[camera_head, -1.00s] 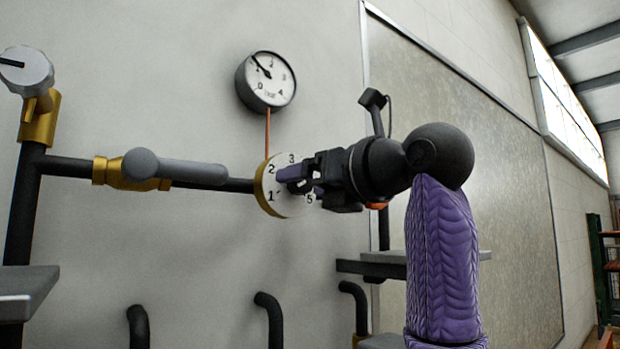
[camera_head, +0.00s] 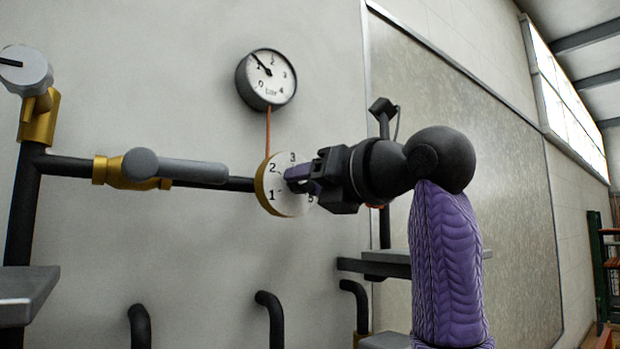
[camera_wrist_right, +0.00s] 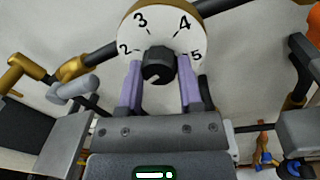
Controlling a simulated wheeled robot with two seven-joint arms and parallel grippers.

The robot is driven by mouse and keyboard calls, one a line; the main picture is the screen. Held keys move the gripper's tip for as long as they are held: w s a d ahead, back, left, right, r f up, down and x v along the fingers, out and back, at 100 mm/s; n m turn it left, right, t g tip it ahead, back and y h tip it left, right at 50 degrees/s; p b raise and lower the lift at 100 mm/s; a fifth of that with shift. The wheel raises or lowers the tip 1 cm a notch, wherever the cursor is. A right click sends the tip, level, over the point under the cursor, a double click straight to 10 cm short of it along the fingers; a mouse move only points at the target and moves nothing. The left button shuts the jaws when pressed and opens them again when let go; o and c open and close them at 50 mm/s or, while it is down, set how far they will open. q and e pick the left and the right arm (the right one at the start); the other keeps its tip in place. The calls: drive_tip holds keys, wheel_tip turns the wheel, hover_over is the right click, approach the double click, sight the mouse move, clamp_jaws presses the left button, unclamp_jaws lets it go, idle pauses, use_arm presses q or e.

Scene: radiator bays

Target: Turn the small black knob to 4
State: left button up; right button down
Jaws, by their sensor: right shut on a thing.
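The small black knob (camera_wrist_right: 157,66) sits at the middle of a round white dial with a brass rim (camera_wrist_right: 186,18). In the wrist view the numbers 2, 3, 4 and 5 show around it; I cannot make out which one the knob points to. In the head view the dial (camera_head: 278,200) shows 1, 2, 3 and part of 5; the knob and the 4 are hidden by my gripper. My right gripper (camera_head: 296,176) comes in from the right. Its purple fingers stand either side of the knob, shut on it. My left gripper is out of view.
A pressure gauge (camera_head: 267,79) hangs on the wall above the dial. A grey lever handle (camera_head: 175,168) on a brass valve lies to the left, on the black pipe. A round grey handle (camera_head: 27,71) is at far left. Grey ledges (camera_head: 28,291) stick out below.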

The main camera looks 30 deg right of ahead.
drive_tip(key=m, duration=0.4)
drive_tip(key=m+h+p, duration=0.1)
drive_tip(key=m, duration=0.4)
drive_tip(key=shift+m+t+p, duration=0.3)
drive_tip(key=m+p, duration=0.1)
drive_tip(key=m, duration=0.6)
drive_tip(key=m+h, duration=0.1)
drive_tip(key=m, duration=0.5)
drive_tip(key=shift+a+f+m+h+p, duration=0.1)
drive_tip(key=shift+a+m+h+p, duration=0.1)
drive_tip(key=shift+m+h+p, duration=0.15)
drive_tip(key=m, duration=0.7)
drive_tip(key=shift+m+h, duration=0.25)
drive_tip(key=shift+m, duration=0.1)
drive_tip(key=m, duration=0.4)
drive_tip(key=shift+m+g, duration=0.4)
